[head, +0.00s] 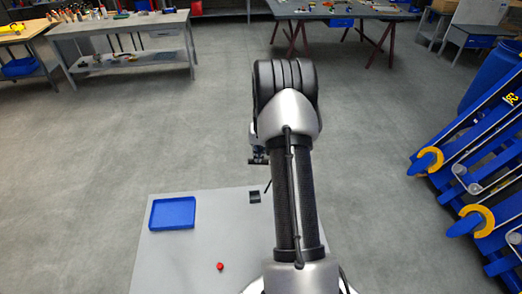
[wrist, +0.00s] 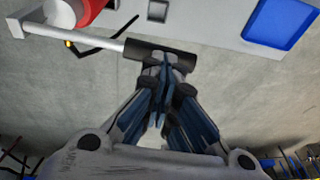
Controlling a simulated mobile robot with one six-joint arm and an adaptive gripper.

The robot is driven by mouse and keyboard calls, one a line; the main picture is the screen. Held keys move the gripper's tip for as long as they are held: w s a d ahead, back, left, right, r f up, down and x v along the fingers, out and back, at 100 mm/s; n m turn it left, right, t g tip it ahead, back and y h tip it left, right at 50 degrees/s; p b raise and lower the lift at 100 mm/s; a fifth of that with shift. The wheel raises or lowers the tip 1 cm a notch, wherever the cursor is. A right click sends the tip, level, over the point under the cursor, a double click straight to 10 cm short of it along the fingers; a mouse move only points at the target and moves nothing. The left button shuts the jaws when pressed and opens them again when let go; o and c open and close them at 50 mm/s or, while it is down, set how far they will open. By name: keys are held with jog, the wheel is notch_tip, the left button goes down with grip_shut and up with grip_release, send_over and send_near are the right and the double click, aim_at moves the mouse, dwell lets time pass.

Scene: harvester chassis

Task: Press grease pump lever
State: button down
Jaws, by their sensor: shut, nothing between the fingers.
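In the wrist view, the grease pump lever is a light metal rod (wrist: 85,37) with a black grip (wrist: 150,54) at its right end.
A pale grey platform (head: 180,255) holds a blue tray (head: 172,213), a red button-like knob (head: 220,266) and a small black block (head: 255,196). Blue machinery (head: 480,150) stands at right. Workbenches (head: 130,22) line the back. The floor between is clear.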

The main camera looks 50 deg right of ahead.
jog(key=shift+s+a+b+x, duration=0.1)
jog(key=shift+a+b+x, duration=0.1)
jog(key=shift+b+x, duration=0.65)
jog(key=shift+s+a+b+x, duration=0.2)
jog(key=shift+b+x, duration=0.5)
jog(key=shift+x, duration=0.4)
jog(key=shift+s+a+b+x, duration=0.1)
jog(key=shift+a+b+x, duration=0.1)
jog(key=shift+b+x, duration=0.65)
jog(key=shift+f, duration=0.25)
jog(key=a+r+p, duration=0.2)
jog(key=a+r, duration=0.1)
jog(key=r, duration=1)
jog(key=shift+a+r, duration=0.4)
